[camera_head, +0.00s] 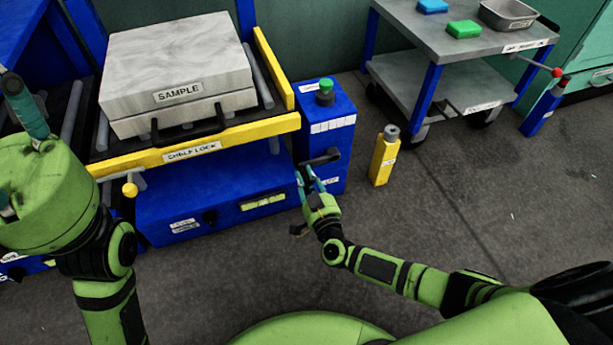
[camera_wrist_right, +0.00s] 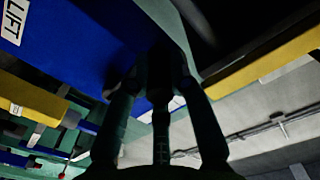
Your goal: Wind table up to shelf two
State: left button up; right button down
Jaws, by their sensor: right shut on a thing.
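The blue lift unit (camera_head: 335,150) has a green button (camera_head: 325,88) on top and a black crank (camera_head: 322,158) on its front. A "LIFT" label shows on blue in the right wrist view (camera_wrist_right: 14,22). My right gripper (camera_head: 310,180) is at the crank and shut on its handle, which the fingers mostly hide. In the right wrist view the fingers are dark and the grip is unclear. The table (camera_head: 272,128) has a yellow edge labelled "SHELF LOCK", with rollers and a grey "SAMPLE" block (camera_head: 180,55). My left gripper (camera_head: 18,150) is at the far left, partly cut off.
A yellow knob (camera_head: 130,188) sticks out below the table's front edge. A grey cart (camera_head: 450,45) carries blue and green blocks and a metal tray.

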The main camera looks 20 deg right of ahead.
jog(key=c, duration=1.1)
grip_release()
jog(key=shift+w+a+r, duration=0.1)
jog(key=shift+w+r, duration=0.05)
jog(key=shift+r, duration=0.25)
jog(key=shift+f, duration=0.1)
notch_tip(320, 180, up, 10)
